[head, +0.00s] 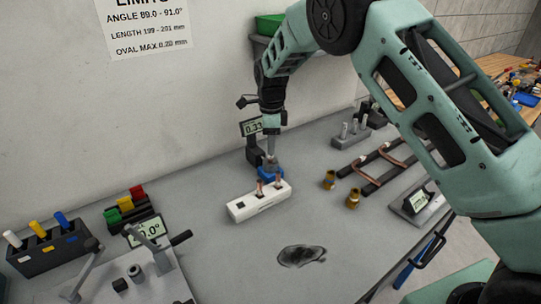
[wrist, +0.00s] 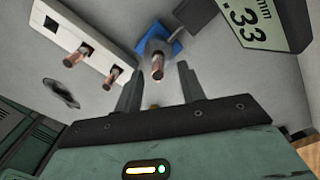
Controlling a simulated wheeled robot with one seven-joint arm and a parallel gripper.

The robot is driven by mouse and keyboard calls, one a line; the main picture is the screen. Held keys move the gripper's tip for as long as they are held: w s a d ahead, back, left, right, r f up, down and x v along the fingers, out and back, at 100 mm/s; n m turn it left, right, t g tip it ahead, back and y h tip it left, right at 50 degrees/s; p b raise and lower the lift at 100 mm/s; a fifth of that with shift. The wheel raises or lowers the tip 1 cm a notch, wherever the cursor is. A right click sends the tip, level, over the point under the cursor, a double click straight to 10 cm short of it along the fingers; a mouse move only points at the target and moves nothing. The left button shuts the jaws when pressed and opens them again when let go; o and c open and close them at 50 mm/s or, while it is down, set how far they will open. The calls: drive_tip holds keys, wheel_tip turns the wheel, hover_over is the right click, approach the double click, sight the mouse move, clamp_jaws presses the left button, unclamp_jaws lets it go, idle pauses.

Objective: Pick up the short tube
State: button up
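My gripper (wrist: 160,72) is open in the wrist view, its two dark fingers apart. Between the fingertips in that picture shows a copper tube end (wrist: 157,66), on a grey holder with a blue base (wrist: 174,46). I cannot tell how far beyond the fingers it is. Two short copper tubes stand in a white block (head: 244,208): one tube (head: 260,188) at its middle, another (head: 278,183) near its right end. They also show in the wrist view, left of the fingers. Which tube is the task's short one is unclear.
A gauge display (head: 252,127) reading 0.33 stands close behind the holder. Brass fittings (head: 353,199) and a rack with bent copper tubes (head: 385,165) lie to the right. A bender with a display (head: 146,232) and a marker rack (head: 50,252) stand left. The front middle bench is mostly clear.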

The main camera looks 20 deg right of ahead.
sight(271, 158)
drive_tip(key=shift+s+a+f+p, duration=0.1)
drive_tip(key=shift+f+p, duration=0.35)
drive_tip(key=shift+f, duration=1.3)
clamp_jaws()
drive_tip(key=shift+r, duration=0.2)
